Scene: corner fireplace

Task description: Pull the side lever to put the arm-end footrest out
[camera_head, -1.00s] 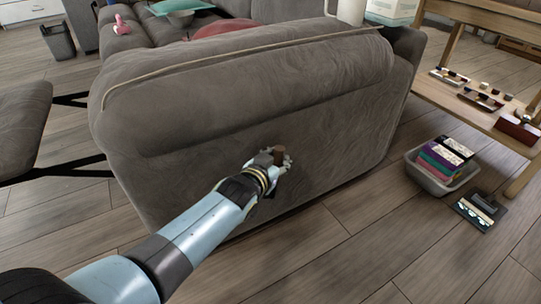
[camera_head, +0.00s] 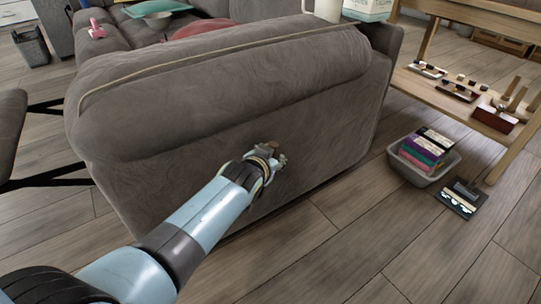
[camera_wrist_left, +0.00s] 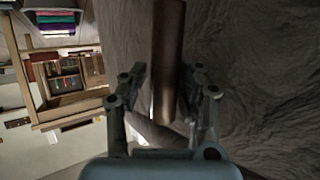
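The lever (camera_head: 268,148) is a short brown bar on the side panel of the grey sofa (camera_head: 225,110). In the left wrist view the lever (camera_wrist_left: 168,60) runs between the two finger pads, with hardly any gap on either side. My left gripper (camera_head: 277,159) is at the lever and appears shut on it; its far finger is partly hidden. It also shows in the left wrist view (camera_wrist_left: 165,85). A grey padded footrest (camera_head: 11,135) stands out from the sofa at the left edge on black struts (camera_head: 48,178). My right gripper is out of view.
A grey bin of colourful books (camera_head: 419,174) stands on the floor at the right, with a dark flat item (camera_head: 458,200) beside it. A wooden table (camera_head: 425,78) with small objects stands behind. The wooden floor (camera_head: 345,240) in front is clear.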

